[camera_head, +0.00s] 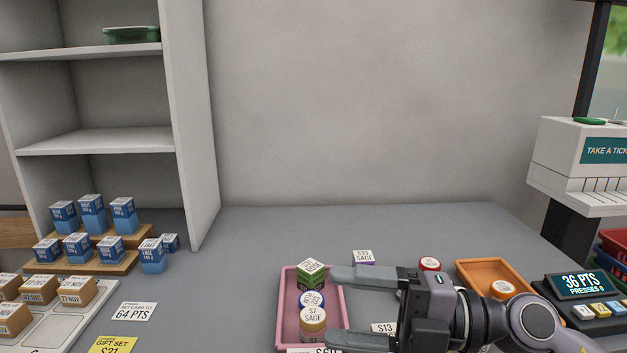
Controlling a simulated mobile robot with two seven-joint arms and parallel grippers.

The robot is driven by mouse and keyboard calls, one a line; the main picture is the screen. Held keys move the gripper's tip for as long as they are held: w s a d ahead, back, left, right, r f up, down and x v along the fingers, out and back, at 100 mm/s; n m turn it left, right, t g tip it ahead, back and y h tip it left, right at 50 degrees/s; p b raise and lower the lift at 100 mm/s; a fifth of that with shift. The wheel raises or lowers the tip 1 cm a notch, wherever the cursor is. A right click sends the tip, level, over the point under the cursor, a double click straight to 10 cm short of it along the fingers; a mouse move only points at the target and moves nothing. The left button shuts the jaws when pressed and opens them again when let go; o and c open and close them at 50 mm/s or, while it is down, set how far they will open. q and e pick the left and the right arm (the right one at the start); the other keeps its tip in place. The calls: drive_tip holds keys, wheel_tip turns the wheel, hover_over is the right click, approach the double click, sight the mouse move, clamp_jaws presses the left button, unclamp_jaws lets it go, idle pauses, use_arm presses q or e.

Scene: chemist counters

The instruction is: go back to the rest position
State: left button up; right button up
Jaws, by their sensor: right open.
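My right gripper (345,307) reaches in from the lower right, above the counter. Its two fingers point left and are apart, with nothing held between them. The fingertips are over the right side of a pink tray (286,297). Part of the tray's right side and front is hidden by the gripper and the picture's edge. My left gripper is not in view.
An orange tray (480,268) holding a jar stands right of the gripper, beside a points display (580,284). A red-banded jar (429,264) is just behind the gripper. Blue boxes (91,215) stand on wooden steps at left. The counter's back middle (270,225) is clear.

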drive_tip(key=w+d+r+m+t+h, duration=0.2)
drive_tip(key=w+d+r+m+t, duration=0.15)
drive_tip(key=m+t, duration=1)
drive_tip(key=d+f+m+t+h, duration=0.2)
drive_tip(key=d+f+m+h, duration=0.8)
drive_tip(key=f+m+h, duration=0.25)
drive_tip(key=s+d+f+m+g+h, duration=0.35)
drive_tip(key=s+f+g, duration=0.3)
drive_tip(key=f, duration=0.45)
drive_tip(key=s+d+f+g, duration=0.1)
drive_tip(key=s+f+g, duration=0.35)
drive_tip(key=s, duration=0.35)
drive_tip(key=s+d+f+g, duration=0.1)
drive_tip(key=s+f+g, duration=0.35)
drive_tip(key=s, duration=0.35)
drive_tip(key=w+a+r+t+y+p, duration=0.1)
drive_tip(key=w+a+t+y+p, duration=0.1)
drive_tip(key=w+t+p, duration=0.5)
drive_tip(key=a+p, duration=0.1)
drive_tip(key=p, duration=0.3)
drive_tip(key=shift+a+r+t, duration=0.2)
drive_tip(key=shift+r+t, duration=0.05)
drive_tip(key=shift+t, duration=0.05)
